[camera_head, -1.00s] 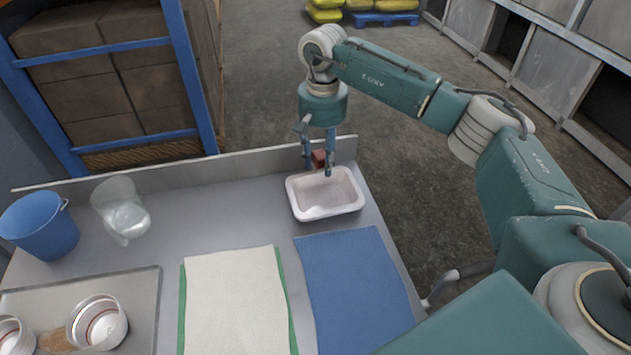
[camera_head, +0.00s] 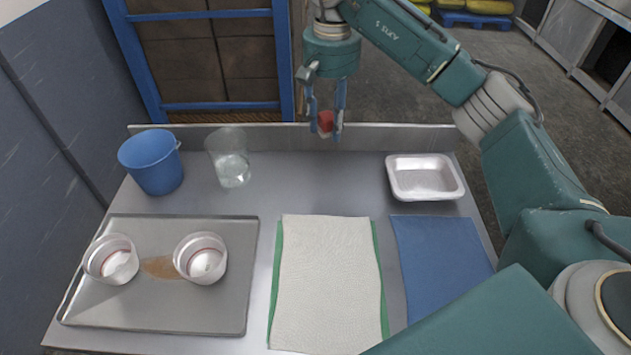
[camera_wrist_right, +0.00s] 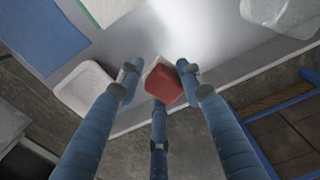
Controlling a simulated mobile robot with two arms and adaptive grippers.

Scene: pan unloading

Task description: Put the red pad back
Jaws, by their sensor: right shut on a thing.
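My right gripper (camera_head: 326,121) is shut on a small red pad (camera_head: 325,119) and holds it in the air near the table's back ledge. In the right wrist view the red pad (camera_wrist_right: 165,84) sits between the fingers of the gripper (camera_wrist_right: 160,82), with a pale layer on its upper side. A white tray (camera_head: 424,180) stands at the back right of the table, to the right of the gripper, and looks empty. It also shows in the right wrist view (camera_wrist_right: 84,90). My left gripper is in neither view.
A blue bucket (camera_head: 151,165) and a clear container of liquid (camera_head: 232,170) stand at the back left. A metal tray (camera_head: 185,310) holds two white cups (camera_head: 111,262) beside a brown patch. A white cloth (camera_head: 325,270) over green and a blue mat (camera_head: 440,255) lie in front.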

